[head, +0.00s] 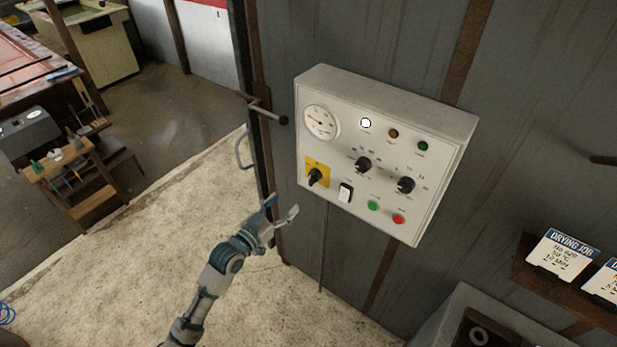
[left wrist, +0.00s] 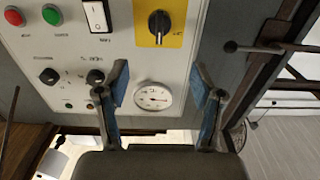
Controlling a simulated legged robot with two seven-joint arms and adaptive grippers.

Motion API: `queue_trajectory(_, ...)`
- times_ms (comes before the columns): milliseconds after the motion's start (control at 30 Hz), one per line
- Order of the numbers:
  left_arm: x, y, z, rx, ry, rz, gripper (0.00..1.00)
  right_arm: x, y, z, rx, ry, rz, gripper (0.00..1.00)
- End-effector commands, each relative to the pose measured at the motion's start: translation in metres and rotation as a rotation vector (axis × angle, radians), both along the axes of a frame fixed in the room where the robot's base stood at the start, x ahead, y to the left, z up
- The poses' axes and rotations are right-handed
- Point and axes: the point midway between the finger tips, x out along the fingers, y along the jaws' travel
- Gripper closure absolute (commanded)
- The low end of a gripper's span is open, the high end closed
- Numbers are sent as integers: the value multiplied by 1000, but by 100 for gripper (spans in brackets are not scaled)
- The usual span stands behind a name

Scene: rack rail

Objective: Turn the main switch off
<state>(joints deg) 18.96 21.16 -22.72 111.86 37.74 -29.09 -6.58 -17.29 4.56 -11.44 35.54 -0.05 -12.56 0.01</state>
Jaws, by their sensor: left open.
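The main switch (head: 315,177) is a black rotary knob on a yellow plate, at the lower left of the white control panel (head: 440,165). Its knob is tilted in the head view. It also shows in the left wrist view (left wrist: 158,24), where the panel appears upside down. My left gripper (head: 284,204) is open and empty, below and left of the switch in the head view, apart from it. In the left wrist view my two fingers (left wrist: 161,85) stand wide apart, with the dial gauge (left wrist: 153,96) seen between them. My right gripper is not in view.
The panel also bears a white rocker switch (head: 345,192), two black knobs (head: 363,165), a green button (head: 373,205), a red button (head: 398,219) and a bright white lamp (head: 365,123). A door handle rod (head: 268,111) juts out left of the panel.

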Motion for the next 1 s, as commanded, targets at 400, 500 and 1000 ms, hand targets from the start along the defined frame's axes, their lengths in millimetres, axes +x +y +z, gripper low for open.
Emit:
queue_trajectory(400,78,-58,3,-1,1,0,33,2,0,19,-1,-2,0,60)
queue_trajectory(500,89,-66,2,-1,1,0,33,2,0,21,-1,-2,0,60)
queue_trajectory(1000,101,-74,1,1,-1,0,38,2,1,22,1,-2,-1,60)
